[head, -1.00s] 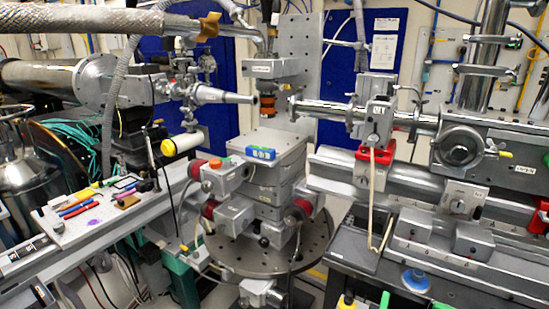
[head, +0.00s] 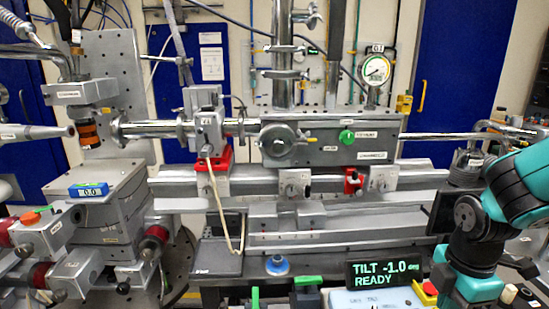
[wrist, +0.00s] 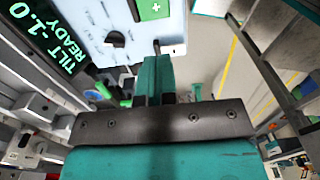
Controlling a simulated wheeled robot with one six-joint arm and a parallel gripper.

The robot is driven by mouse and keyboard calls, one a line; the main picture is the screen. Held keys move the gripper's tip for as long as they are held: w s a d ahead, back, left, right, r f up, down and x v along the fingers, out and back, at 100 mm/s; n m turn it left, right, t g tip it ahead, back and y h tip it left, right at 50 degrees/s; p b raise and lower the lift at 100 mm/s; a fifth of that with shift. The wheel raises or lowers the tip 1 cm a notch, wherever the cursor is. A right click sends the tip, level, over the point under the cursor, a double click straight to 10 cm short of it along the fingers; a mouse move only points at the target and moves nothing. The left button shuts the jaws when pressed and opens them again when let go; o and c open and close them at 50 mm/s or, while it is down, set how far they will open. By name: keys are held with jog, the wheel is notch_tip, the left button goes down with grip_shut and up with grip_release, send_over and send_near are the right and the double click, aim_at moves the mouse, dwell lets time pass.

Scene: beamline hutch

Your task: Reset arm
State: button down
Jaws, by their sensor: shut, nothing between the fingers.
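My gripper (wrist: 158,62) shows in the wrist view as two teal fingers pressed together, empty. The fingers point toward the pale box (wrist: 130,25), which has a green patch with a white cross. How far apart the fingertips and the box are is hard to tell. In the head view my teal and black arm is bent at the right edge, and my gripper cannot be made out there. A black display (head: 384,274) at the bottom reads "TILT -1.0 deg READY". It also shows in the wrist view (wrist: 62,35), turned on its side.
A sample stage (head: 100,205) with a small blue readout stands at the left. A long metal rail (head: 330,225) carries a grey box (head: 345,145) with a round gauge (head: 374,70) above. A blue round piece (head: 277,265) sits on the bench front. Floor shows at the wrist view's right.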

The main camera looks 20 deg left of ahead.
jog(key=s+a+r+m+y, duration=0.2)
jog(key=s+r+m, duration=0.4)
jog(key=s, duration=0.3)
jog(key=s+a+r+m+y, duration=0.2)
jog(key=s+r+m, duration=0.5)
jog(key=s+m, duration=0.1)
jog(key=shift+s+a, duration=0.25)
jog(key=shift+s, duration=0.45)
jog(key=shift+r, duration=0.1)
